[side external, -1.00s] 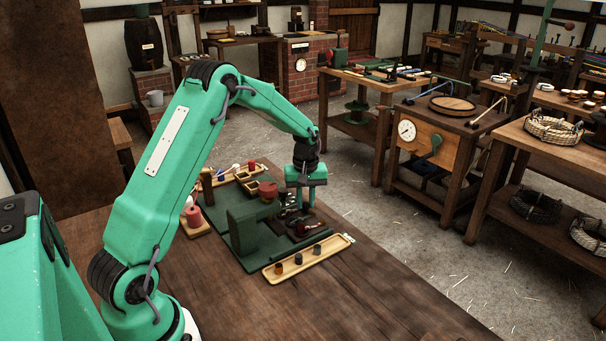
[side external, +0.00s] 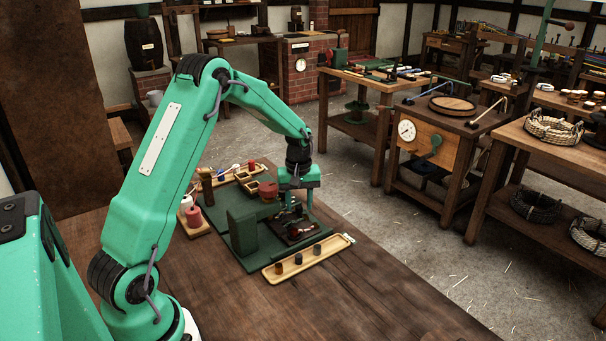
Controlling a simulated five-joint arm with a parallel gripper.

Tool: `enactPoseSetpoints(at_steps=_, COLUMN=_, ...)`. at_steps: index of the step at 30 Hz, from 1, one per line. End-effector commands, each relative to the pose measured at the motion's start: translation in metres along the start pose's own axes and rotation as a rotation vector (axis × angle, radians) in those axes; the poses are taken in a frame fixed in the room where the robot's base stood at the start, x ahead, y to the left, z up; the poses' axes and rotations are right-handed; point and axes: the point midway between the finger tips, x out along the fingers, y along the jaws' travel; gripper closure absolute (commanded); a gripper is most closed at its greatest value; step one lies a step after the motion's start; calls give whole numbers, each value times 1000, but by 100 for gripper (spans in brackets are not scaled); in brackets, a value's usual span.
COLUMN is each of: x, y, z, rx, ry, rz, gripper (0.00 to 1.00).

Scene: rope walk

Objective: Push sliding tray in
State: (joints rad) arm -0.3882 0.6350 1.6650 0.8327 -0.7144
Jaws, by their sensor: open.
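A small dark tray (side external: 302,233) with a reddish-brown inside sits on the green base (side external: 245,262), right of an upright green block (side external: 241,229). It looks like the sliding tray, but its details are too small to be sure. My gripper (side external: 296,208) points down above the tray's far side. Its two fingers are apart, and I see nothing held between them. I cannot tell whether the fingertips touch the tray. The fingers hide part of what lies behind them.
A long pale wooden tray (side external: 283,274) with several small dark pegs lies along the base's front. Red and white spools (side external: 194,215) stand at the left. A red cup-like piece (side external: 268,190) and small wooden boxes (side external: 248,184) lie behind. The table's front is clear.

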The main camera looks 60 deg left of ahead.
Motion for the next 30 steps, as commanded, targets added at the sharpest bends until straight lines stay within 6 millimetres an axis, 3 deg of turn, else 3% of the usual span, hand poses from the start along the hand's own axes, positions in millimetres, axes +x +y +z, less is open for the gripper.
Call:
enactPoseSetpoints(at_steps=8, x=-16, y=0, z=0, rx=0, ry=1, rz=1, gripper=59)
enactPoseSetpoints(at_steps=21, x=-68, y=0, z=0, rx=0, ry=2, rz=1, gripper=59)
enactPoseSetpoints(at_steps=30, x=-79, y=0, z=0, rx=0, ry=1, rz=1, gripper=59)
